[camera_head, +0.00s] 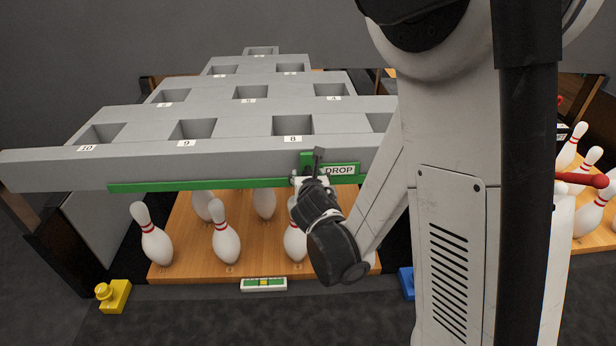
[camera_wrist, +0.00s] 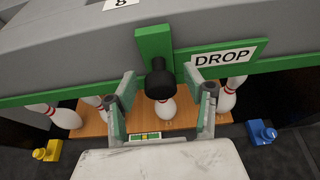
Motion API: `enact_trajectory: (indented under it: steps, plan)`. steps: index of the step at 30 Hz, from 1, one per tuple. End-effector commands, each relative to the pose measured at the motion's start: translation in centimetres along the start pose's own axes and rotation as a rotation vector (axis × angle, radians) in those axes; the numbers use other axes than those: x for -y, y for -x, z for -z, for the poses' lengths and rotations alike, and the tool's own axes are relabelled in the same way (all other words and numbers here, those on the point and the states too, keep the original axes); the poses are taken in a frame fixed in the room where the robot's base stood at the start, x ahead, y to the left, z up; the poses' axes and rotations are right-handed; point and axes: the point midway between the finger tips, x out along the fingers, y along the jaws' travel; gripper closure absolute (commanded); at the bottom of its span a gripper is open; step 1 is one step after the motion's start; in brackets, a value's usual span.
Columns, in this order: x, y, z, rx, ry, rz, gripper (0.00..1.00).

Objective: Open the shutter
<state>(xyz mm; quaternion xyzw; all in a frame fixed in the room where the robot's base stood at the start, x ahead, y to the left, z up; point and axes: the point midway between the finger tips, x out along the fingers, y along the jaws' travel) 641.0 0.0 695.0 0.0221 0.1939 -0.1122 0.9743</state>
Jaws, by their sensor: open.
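A green shutter strip (camera_head: 200,185) runs along the lower front edge of the grey pin rack. Its raised green plate (camera_wrist: 154,42) carries a black knob (camera_wrist: 160,80), beside a green-framed DROP sign (camera_head: 339,170). My gripper (camera_wrist: 166,92) is open, with one finger on each side of the knob in the wrist view. Gaps show between the knob and both fingers, and nothing is held. In the head view my gripper (camera_head: 309,183) is at the front of the rack, just below the knob, and partly hides the plate.
The grey rack (camera_head: 120,158) has empty numbered square holes. Several white pins (camera_head: 225,238) stand on the wooden deck below. A yellow block (camera_head: 113,296) and a blue block (camera_head: 406,283) sit at the deck's front corners. A second pin lane is at the right.

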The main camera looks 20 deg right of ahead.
Motion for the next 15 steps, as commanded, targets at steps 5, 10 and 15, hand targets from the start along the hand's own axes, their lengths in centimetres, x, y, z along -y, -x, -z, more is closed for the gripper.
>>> enact_trajectory:
  steps: [5,10,15]
  plan:
    - [0.01,-0.55,-0.01,0.000,0.000,0.000,0.52]
    - [-0.01,-0.54,-0.04,0.000,0.000,0.000,0.52]
    - [-0.01,-0.52,-0.03,0.000,0.000,0.000,0.70]
